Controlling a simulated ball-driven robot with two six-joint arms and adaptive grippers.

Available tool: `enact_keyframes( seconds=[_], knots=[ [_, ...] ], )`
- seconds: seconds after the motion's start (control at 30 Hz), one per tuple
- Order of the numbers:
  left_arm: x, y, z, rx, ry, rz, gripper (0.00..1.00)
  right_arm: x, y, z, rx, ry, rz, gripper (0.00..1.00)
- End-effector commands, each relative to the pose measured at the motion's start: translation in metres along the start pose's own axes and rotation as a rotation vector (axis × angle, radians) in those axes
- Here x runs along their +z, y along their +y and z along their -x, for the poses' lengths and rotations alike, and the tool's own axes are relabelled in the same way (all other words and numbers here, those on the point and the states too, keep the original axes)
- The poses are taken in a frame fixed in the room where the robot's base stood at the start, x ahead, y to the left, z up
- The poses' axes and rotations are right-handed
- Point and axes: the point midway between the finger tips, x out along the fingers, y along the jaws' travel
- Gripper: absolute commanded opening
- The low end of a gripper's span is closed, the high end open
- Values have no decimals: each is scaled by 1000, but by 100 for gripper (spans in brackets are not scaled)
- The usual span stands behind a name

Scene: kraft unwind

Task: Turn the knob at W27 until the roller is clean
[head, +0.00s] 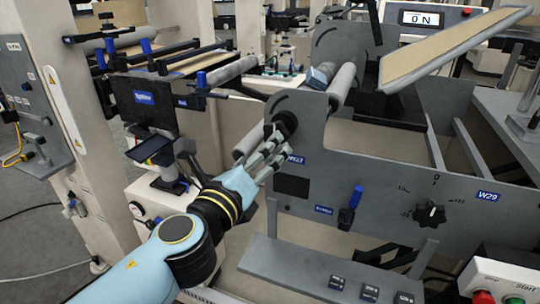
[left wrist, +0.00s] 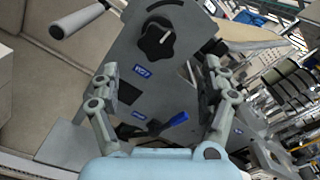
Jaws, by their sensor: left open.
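The black knob (head: 287,121) sits on the upper left of a grey side plate, partly behind my left gripper in the head view. Residue cannot be told.
A blue-handled lever (head: 352,200) and a black dial (head: 430,213) marked W29 stick out from the plate. A grey ledge (head: 300,270) with labels runs below. A button box (head: 497,281) is at lower right.

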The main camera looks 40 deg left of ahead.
Motion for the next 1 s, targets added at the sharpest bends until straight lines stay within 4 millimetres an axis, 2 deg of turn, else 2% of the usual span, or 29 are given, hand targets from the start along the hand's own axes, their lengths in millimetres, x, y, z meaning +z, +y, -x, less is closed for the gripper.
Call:
enact_keyframes(
  seconds=[0.23, 0.6, 0.8, 1.0],
  knots=[
    [2, -1, -28, -1, -2, 0, 79, 0, -16, 8, -18, 0, -8, 77],
    [0, 0, -81, 0, 0, 2, 79, -1, -3, 13, -5, -1, -2, 77],
    [-1, 1, -95, 1, 1, 2, 79, -1, -3, 13, -5, -1, -2, 77],
    [-1, 1, -98, 1, 1, 2, 79, -1, -3, 13, -5, -1, -2, 77]
  ],
)
